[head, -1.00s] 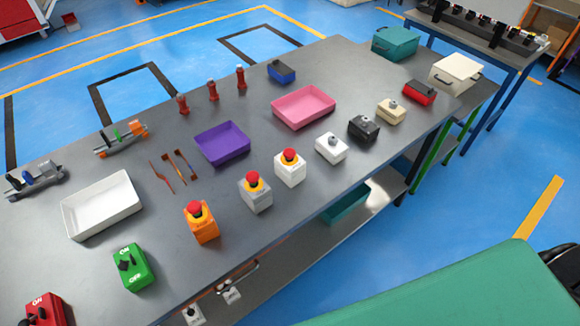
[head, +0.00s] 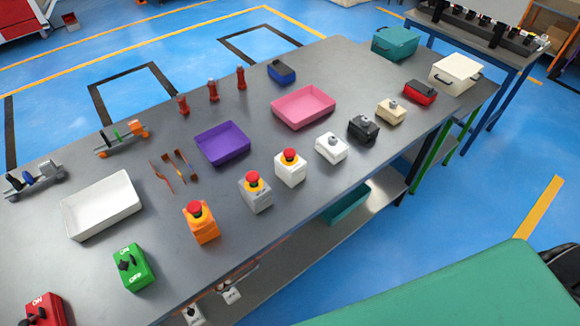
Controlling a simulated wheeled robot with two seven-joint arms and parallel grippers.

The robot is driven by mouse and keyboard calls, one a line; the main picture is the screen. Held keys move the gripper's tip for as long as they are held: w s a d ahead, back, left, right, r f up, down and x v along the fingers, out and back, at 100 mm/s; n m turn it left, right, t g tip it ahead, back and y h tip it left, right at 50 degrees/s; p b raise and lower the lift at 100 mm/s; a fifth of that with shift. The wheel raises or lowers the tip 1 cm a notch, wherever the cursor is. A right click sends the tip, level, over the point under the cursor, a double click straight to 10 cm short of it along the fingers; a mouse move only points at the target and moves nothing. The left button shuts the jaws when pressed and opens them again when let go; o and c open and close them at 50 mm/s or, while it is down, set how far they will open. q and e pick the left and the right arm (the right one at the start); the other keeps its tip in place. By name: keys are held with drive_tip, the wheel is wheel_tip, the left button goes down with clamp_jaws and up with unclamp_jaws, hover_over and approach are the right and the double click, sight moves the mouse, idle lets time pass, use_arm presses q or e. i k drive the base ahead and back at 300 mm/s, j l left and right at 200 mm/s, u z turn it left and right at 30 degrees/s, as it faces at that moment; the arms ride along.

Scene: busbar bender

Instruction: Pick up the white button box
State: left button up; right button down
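A small white box with a grey button on top (head: 331,148) stands near the front edge of the grey table. To its left stands a white box with a yellow collar and red mushroom button (head: 290,173). Both are upright and have a little space between them. Neither of my grippers is in the head view.
The table (head: 290,235) holds a row of boxes: red (head: 419,92), beige (head: 391,111), black (head: 363,129), grey (head: 256,196), orange (head: 202,230) and green (head: 132,268). Behind are pink (head: 303,107), purple (head: 222,144) and white (head: 102,206) trays. A green surface (head: 460,290) fills the lower right.

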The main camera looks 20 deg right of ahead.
sight(292, 172)
drive_tip(key=i+l+u, duration=0.2)
drive_tip(key=l+u, duration=0.15)
drive_tip(key=l, duration=0.65)
drive_tip(key=l+u, duration=0.3)
drive_tip(key=l, duration=0.75)
drive_tip(key=i, duration=0.05)
